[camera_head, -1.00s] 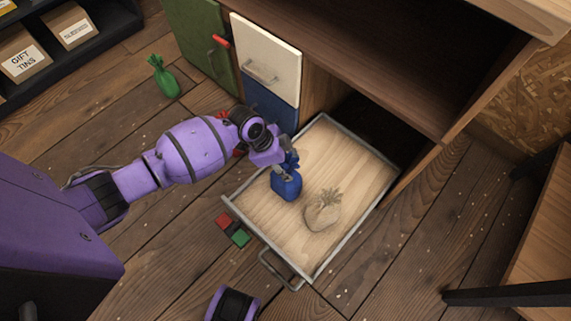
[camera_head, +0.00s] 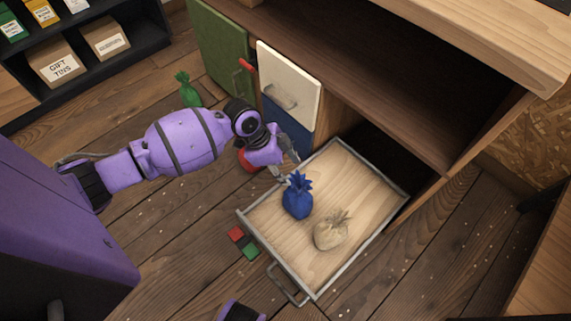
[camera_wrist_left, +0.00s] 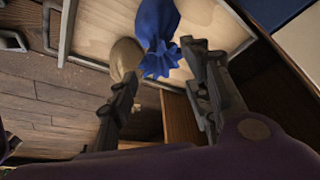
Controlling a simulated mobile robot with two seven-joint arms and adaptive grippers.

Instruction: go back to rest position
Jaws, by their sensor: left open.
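My left gripper (camera_head: 284,169) is open and empty, just left of a blue tied sack (camera_head: 297,197) at the left side of the open drawer (camera_head: 375,238). In the left wrist view, the fingers of the left gripper (camera_wrist_left: 160,92) are spread, with the sack's blue gathered top (camera_wrist_left: 160,60) just beyond them. A beige sack (camera_head: 331,233) lies beside the blue one in the drawer; it also shows in the left wrist view (camera_wrist_left: 125,58). My right gripper is not in view.
A green sack (camera_head: 188,92) stands on the floor by the green door (camera_head: 222,50). The white-and-blue door (camera_head: 288,90) stands close behind my left gripper. Red and green tiles (camera_head: 243,242) lie before the drawer. A dark shelf with boxes (camera_head: 75,60) is at upper left.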

